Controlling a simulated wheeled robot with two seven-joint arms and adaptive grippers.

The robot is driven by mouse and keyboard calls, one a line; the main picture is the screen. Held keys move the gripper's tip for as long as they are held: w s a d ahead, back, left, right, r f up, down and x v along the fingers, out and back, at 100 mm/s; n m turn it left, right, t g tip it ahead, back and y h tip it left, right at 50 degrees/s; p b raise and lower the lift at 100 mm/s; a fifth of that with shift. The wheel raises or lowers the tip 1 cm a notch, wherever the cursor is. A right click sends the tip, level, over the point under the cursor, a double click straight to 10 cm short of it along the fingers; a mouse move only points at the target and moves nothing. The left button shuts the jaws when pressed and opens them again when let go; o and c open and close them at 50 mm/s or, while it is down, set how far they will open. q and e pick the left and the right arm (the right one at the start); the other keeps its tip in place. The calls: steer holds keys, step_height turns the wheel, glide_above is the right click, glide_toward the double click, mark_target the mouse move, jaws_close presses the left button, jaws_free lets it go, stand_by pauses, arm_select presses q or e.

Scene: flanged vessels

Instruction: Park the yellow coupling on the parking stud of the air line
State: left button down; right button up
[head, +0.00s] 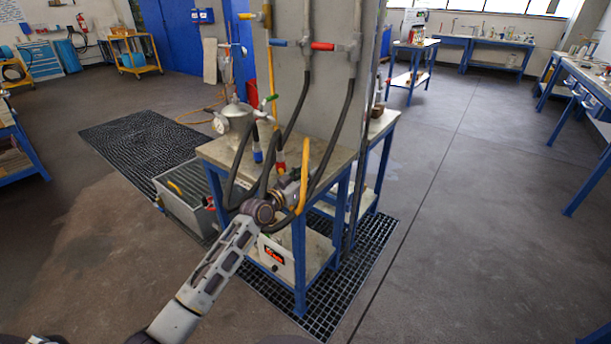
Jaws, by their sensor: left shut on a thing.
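My left gripper (291,188) reaches in from the lower left to the front of the steel-topped bench. It is shut, with the yellow hose (304,165) looping beside its fingers. The yellow coupling is mostly hidden by the fingers and hoses, and its exact tilt cannot be made out. A yellow-handled valve (247,16) sits high on the upright panel, with a yellow line (270,70) running down below it. I cannot make out the parking stud clearly. My right gripper is not in view.
Black hoses hang from the blue valve (279,43) and red valve (322,46), passing close to my gripper. A blue coupling (257,157) and a vessel with a gauge (233,118) stand near. A grey bin (187,200) is left. Floor at right is clear.

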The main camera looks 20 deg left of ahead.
arm_select(q)
steer(key=shift+f, duration=0.25)
steer(key=c, duration=0.9)
jaws_free()
steer(key=shift+c, duration=0.2)
steer(key=shift+s+a, duration=0.1)
steer(key=shift+s, duration=0.1)
steer(key=v, duration=1.1)
steer(key=shift+s, duration=0.3)
